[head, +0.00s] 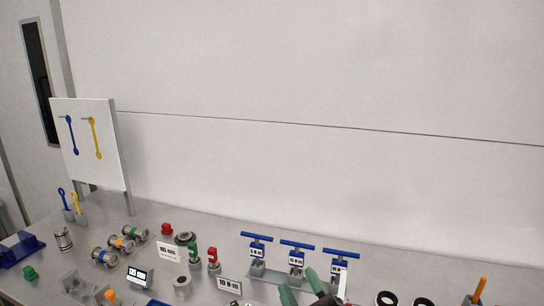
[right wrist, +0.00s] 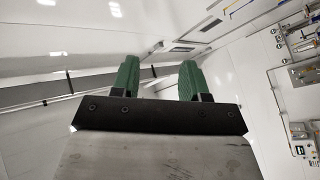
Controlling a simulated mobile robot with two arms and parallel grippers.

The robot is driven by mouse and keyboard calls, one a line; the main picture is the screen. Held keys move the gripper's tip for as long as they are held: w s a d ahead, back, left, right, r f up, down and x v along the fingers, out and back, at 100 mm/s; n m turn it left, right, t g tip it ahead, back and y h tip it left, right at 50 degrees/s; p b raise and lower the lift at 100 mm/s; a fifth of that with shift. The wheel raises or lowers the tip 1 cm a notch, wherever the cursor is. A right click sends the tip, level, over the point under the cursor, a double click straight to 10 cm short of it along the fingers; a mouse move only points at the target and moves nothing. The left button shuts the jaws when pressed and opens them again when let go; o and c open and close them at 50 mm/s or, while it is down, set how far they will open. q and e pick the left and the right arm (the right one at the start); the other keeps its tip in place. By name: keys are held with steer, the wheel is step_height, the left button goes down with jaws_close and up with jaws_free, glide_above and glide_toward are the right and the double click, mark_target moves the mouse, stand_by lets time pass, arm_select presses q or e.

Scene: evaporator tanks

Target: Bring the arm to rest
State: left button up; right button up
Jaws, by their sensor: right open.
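My right gripper (head: 301,288) shows at the bottom edge of the head view, with two green fingers spread apart. It is in front of the row of blue-handled valves (head: 297,256). In the right wrist view the same gripper (right wrist: 159,78) is open with nothing between its fingers. Beyond them are pale wall and ceiling surfaces. The rest of my right arm is mostly cut off below the head view. My left gripper is not in view.
The steel bench (head: 225,228) holds spools (head: 121,243), a green bottle-like part (head: 193,252), a red one (head: 213,259) and small displays (head: 139,275). A white board (head: 85,150) with blue and yellow tools stands at left. Black rings (head: 387,298) lie at front right.

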steer(key=s+d+f+m+g+h, duration=0.3)
steer(key=d+f+m+g+h, duration=0.25)
steer(key=d+f, duration=0.4)
steer(key=s+d+f+m+g+h, duration=0.1)
steer(key=s+d+f+m+g, duration=0.15)
steer(key=s+f+g, duration=0.5)
steer(key=s+d+f+m+g+h, duration=0.1)
steer(key=s+d+f+g, duration=0.3)
steer(key=s+f, duration=0.65)
step_height(320, 180, down, 27)
steer(key=s+b, duration=0.2)
steer(key=b, duration=0.3)
steer(key=s+d+f+g+b, duration=0.1)
steer(key=s+f+b, duration=0.1)
steer(key=s+f, duration=0.6)
steer(key=s+d+f+g+b, duration=0.1)
steer(key=s+f+b, duration=0.2)
steer(key=s+f, duration=0.5)
step_height(320, 180, down, 6)
steer(key=shift+s+d+f, duration=0.2)
steer(key=shift+s+d, duration=0.1)
steer(key=shift+d, duration=0.15)
